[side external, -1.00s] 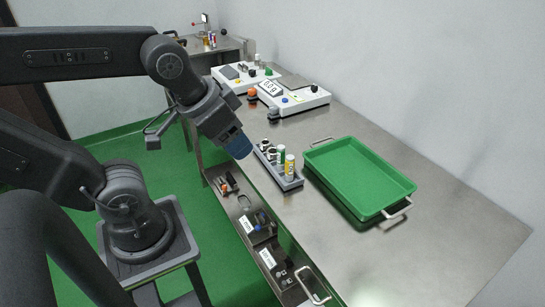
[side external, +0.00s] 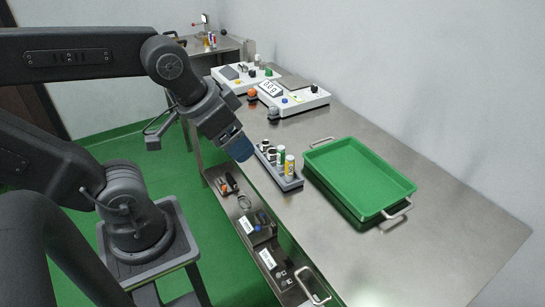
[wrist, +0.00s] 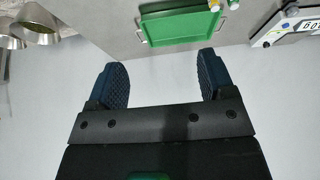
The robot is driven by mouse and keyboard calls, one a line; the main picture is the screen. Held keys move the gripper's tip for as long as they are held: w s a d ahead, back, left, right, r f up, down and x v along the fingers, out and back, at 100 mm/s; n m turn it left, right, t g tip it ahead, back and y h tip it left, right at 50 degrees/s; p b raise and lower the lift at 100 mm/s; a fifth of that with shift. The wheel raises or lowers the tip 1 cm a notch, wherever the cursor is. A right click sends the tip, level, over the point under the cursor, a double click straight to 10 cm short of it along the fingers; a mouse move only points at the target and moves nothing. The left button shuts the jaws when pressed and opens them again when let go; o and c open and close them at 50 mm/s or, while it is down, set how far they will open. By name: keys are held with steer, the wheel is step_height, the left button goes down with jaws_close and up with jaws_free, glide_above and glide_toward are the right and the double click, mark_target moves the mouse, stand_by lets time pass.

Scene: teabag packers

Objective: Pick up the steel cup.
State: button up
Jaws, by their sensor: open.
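Two shiny metal, cone-sided vessels show at the top left of the wrist view, a nearer one (wrist: 40,24) and one cut by the frame edge (wrist: 8,36). One may be the steel cup, but I cannot be sure. I cannot pick out a steel cup clearly in the side view. My gripper (wrist: 163,82) is open, with its two blue ribbed fingers apart and nothing between them. In the side view its blue fingertips (side external: 240,148) hang in the air by the steel table's near edge, beside the grey rack. The vessels are well away from the fingers.
A green tray (side external: 335,190) with metal handles lies on the steel table (side external: 440,240). A grey rack (side external: 290,184) holds several small bottles. White scales (side external: 292,97) stand farther back. Below the table edge is a shelf with tools and boxes (side external: 258,228). The table's front right is clear.

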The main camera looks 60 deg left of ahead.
steer(key=w+a+n+g, duration=0.1)
steer(key=w+a+n, duration=0.25)
steer(key=w, duration=0.25)
steer(key=n+g, duration=0.5)
steer(key=n, duration=1.5)
glide_above(273, 149)
steer(key=s+d, duration=0.1)
steer(key=d, duration=0.1)
steer(key=f, duration=2.3)
steer(key=shift+s+a, duration=0.1)
steer(key=shift+a, duration=0.1)
steer(key=shift+a+f, duration=0.15)
steer(key=shift+f, duration=2.75)
steer(key=c, duration=1.1)
